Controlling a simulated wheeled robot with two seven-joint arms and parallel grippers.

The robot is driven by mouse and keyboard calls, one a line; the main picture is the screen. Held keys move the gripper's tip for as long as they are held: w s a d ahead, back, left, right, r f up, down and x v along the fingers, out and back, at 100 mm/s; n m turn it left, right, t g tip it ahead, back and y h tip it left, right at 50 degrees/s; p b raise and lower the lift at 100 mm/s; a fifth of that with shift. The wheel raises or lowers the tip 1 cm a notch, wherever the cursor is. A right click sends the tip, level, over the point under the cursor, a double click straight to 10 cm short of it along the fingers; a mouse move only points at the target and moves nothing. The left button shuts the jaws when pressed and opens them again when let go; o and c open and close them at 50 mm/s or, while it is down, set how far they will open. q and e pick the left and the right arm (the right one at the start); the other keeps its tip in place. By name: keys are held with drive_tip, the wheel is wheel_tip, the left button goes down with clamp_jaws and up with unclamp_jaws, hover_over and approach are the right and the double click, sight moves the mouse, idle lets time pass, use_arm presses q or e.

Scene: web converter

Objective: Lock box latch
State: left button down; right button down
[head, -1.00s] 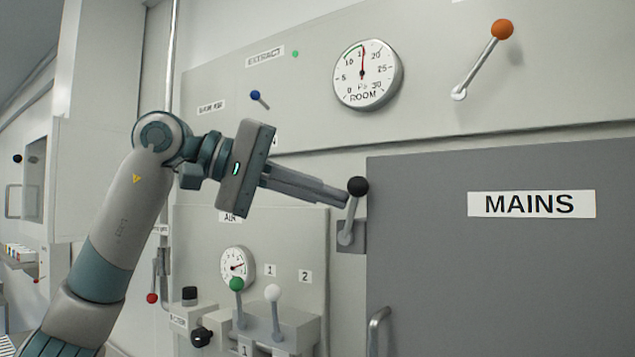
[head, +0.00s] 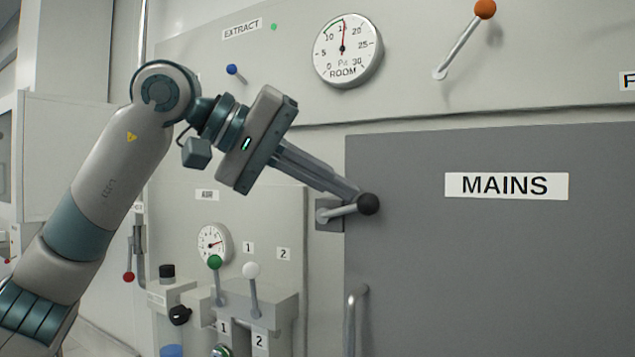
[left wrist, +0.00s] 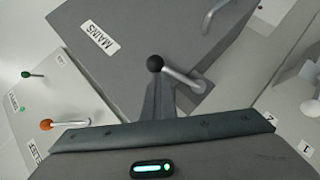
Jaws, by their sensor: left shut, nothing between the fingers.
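The box latch is a metal lever with a black ball knob (head: 368,204) at the left edge of the grey MAINS box (head: 480,270). In the head view the lever lies nearly level, its knob to the right over the box's edge. My left gripper (head: 352,194) is shut and empty, its fingertips at the knob's upper left, seemingly touching it. In the left wrist view the knob (left wrist: 155,63) shows just beyond my fingertips, with the lever running to the right. My right gripper is not in view.
A bar handle (head: 352,320) stands on the box below the latch. Green (head: 214,262) and white (head: 251,270) knobbed levers stand below my left gripper. An orange-knobbed lever (head: 485,9) and a round gauge (head: 347,50) are above.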

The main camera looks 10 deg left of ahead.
use_arm(q)
drive_tip(key=shift+s+d+r+p, duration=0.1)
drive_tip(key=shift+d+r+p, duration=0.35)
drive_tip(key=shift+r+p, duration=0.35)
drive_tip(key=shift+a, duration=0.1)
drive_tip(key=shift+a, duration=0.1)
drive_tip(key=b+v, duration=0.4)
drive_tip(key=v, duration=1.3)
drive_tip(key=shift+r+b, duration=0.15)
drive_tip(key=shift+b, duration=0.25)
